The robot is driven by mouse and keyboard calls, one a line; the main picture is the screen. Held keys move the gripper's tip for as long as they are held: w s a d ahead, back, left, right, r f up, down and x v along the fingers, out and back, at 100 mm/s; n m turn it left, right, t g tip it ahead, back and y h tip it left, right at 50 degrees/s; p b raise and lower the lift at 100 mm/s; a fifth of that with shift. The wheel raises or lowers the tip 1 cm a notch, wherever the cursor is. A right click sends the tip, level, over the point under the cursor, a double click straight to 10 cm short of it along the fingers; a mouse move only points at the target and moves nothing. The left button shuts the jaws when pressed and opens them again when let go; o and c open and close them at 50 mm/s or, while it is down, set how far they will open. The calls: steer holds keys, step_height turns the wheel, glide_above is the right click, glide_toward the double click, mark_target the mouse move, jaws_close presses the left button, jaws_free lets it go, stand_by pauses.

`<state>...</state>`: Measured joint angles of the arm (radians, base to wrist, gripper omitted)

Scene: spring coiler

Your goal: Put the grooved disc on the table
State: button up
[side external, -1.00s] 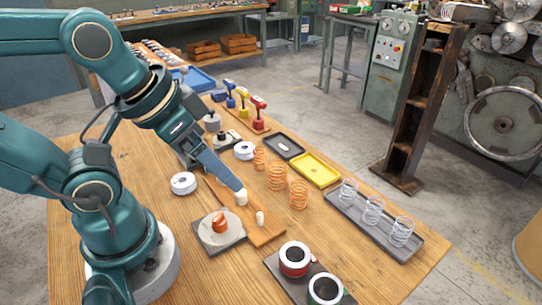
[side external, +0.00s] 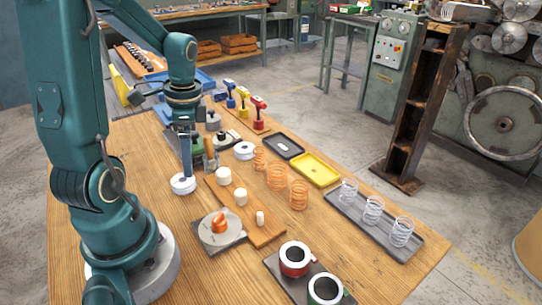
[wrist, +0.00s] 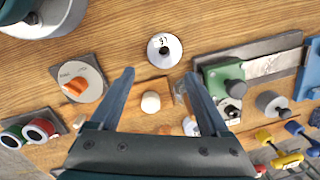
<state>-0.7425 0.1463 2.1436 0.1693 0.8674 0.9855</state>
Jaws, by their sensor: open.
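A pale round disc with a dark centre (side external: 183,184) lies flat on the wooden table, left of the peg board. It also shows in the wrist view (wrist: 164,50), just beyond my fingertips. A similar white disc (side external: 244,151) lies farther back; I cannot make out a groove on either. A grey disc with an orange knob (side external: 220,227) sits on a dark square plate. My gripper (side external: 198,172) points down above the table beside the nearer pale disc.
A wooden board (side external: 258,225) carries several white pegs. Orange springs (side external: 277,176), a yellow tray (side external: 315,170) and a grey tray of pale springs (side external: 385,245) stand to the right. A green fixture (wrist: 225,78) is close to my right finger.

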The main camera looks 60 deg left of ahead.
mark_target(182, 174)
steer(key=shift+s+a+f+g, duration=0.3)
steer(key=shift+s+a+f, duration=0.2)
steer(key=shift+a+f, duration=0.2)
steer(key=shift+s+a+f, duration=0.1)
steer(key=shift+s+f, duration=0.1)
steer(key=shift+f, duration=1.05)
steer(key=shift+s+a+f, duration=0.1)
steer(key=shift+s+f, duration=0.05)
steer(key=shift+f, duration=1.1)
steer(key=shift+m, duration=0.3)
jaws_close()
